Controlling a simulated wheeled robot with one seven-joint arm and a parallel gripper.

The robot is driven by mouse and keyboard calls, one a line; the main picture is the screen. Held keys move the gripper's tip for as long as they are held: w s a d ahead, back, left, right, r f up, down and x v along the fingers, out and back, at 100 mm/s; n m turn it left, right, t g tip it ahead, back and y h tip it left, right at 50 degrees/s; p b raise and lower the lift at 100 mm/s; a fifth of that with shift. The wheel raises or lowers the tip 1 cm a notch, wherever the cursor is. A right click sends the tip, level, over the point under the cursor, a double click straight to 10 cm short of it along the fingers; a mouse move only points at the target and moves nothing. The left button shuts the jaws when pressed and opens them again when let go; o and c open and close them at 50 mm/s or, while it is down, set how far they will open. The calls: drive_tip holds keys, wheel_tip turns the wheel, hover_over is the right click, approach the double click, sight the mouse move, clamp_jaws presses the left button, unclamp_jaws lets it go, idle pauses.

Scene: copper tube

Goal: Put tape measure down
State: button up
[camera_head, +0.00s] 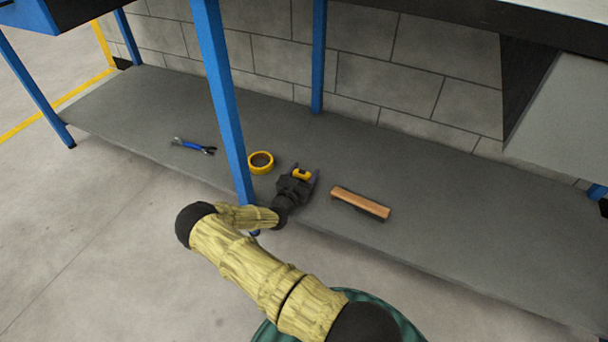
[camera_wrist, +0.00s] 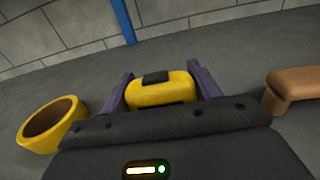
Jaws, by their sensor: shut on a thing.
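The tape measure (camera_head: 302,174) is yellow with a dark patch on top. It sits between the purple fingers of my gripper (camera_head: 303,177), over the grey lower shelf. In the wrist view the tape measure (camera_wrist: 162,89) fills the gap between the two fingers (camera_wrist: 160,88), which are shut on it. Its underside is hidden by my gripper body, so I cannot tell whether it touches the shelf (camera_head: 420,235).
A yellow tape roll (camera_head: 261,162) lies just left of my gripper. A wooden-topped brush (camera_head: 361,203) lies to the right. Blue-handled pliers (camera_head: 194,146) lie farther left. A blue post (camera_head: 222,100) stands close to my arm. The shelf behind and far right is clear.

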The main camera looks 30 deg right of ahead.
drive_tip(key=o, duration=1.1)
drive_tip(key=shift+f, duration=0.1)
drive_tip(key=shift+a+r, duration=0.1)
drive_tip(key=shift+r, duration=0.1)
drive_tip(key=p+v, duration=0.5)
drive_tip(key=v, duration=0.6)
drive_tip(key=shift+s+r+p, duration=0.1)
drive_tip(key=shift+p, duration=0.3)
drive_tip(key=shift+s+a, duration=0.3)
